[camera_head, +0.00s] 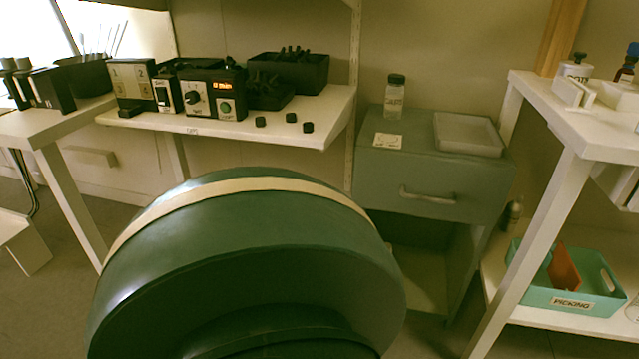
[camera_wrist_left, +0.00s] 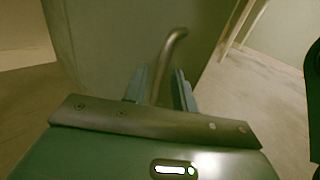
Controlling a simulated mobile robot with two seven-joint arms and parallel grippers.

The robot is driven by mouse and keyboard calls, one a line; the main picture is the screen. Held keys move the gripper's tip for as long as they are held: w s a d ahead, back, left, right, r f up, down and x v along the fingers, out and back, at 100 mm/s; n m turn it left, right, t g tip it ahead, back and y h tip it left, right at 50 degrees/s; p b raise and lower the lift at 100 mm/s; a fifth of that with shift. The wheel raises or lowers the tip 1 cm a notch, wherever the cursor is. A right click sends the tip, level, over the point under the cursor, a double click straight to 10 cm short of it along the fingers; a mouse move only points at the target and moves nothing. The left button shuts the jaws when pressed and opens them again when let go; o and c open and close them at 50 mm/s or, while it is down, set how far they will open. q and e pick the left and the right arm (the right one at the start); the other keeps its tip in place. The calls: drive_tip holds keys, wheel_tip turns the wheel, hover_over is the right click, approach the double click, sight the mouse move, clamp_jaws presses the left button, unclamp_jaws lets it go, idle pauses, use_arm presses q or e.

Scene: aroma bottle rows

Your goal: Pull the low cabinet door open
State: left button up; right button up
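The low grey-green cabinet (camera_head: 485,185) stands right of centre in the head view. Its upper drawer front with a bar handle (camera_head: 428,196) is flush. Below it the lower compartment (camera_head: 415,277) shows open and empty where I can see it; my own green arm hides its left side and the door. In the left wrist view the door panel (camera_wrist_left: 105,45) fills the upper middle, with a bent metal handle (camera_wrist_left: 170,48). My left gripper (camera_wrist_left: 160,88) has its two fingers close on either side of the handle bar, apparently closed on it. My right gripper is not in view.
A white bench (camera_head: 250,128) with control boxes and black trays is left of the cabinet. A bottle (camera_head: 394,96) and a pale tray (camera_head: 468,134) stand on its top. A white rack (camera_head: 540,110) with a teal picking bin (camera_head: 575,302) stands close on the right.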

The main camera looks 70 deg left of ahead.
use_arm(q)
drive_tip(key=s+d, duration=0.1)
drive_tip(key=s, duration=0.8)
drive_tip(key=shift+s+d, duration=0.25)
drive_tip(key=shift+s, duration=0.05)
